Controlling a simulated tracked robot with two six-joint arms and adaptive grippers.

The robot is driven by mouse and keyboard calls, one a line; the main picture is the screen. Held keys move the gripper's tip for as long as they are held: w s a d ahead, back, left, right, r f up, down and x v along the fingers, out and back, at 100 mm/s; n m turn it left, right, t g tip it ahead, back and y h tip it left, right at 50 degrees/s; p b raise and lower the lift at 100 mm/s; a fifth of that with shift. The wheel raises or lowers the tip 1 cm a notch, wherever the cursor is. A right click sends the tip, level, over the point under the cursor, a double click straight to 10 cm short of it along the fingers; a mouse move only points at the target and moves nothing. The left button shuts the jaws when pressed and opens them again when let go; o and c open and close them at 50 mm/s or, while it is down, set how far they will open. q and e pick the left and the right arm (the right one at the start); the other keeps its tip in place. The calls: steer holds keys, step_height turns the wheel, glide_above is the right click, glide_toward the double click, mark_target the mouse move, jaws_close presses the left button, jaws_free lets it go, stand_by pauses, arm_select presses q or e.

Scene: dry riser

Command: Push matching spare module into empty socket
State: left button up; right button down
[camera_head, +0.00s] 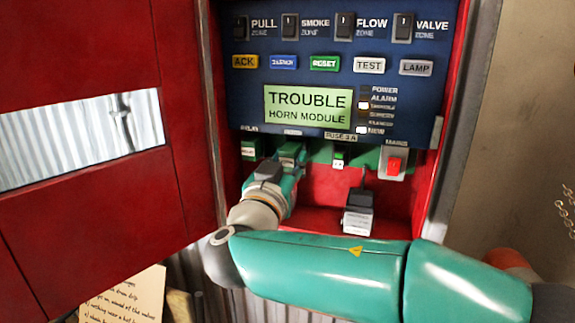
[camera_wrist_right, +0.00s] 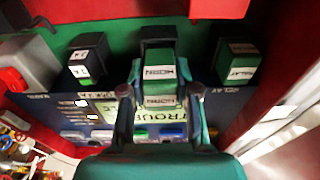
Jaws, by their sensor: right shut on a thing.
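My right gripper (camera_head: 287,168) reaches into the lower part of the red cabinet. In the right wrist view its two fingers (camera_wrist_right: 160,94) are shut on a green module (camera_wrist_right: 160,72) labelled HORN. The module lies in line with a black socket (camera_wrist_right: 158,38) on the green strip and meets or overlaps it in the picture. I cannot tell how deep it sits. In the head view the gripper hides most of the module. The display (camera_head: 307,108) reads TROUBLE, HORN MODULE. My left gripper is not in view.
A relay module (camera_wrist_right: 237,62) stands close to the right finger in the wrist view, another small module (camera_wrist_right: 85,62) to the left. A red mains switch (camera_head: 394,164) is at the right. A dark block with a white label (camera_head: 358,213) rests on the cabinet floor. The open red door (camera_head: 85,210) is at left.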

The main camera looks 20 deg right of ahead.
steer(key=shift+b+x, duration=0.3)
steer(key=shift+x, duration=0.55)
steer(key=c, duration=0.8)
jaws_free()
steer(key=shift+f, duration=0.1)
steer(key=shift+o, duration=0.2)
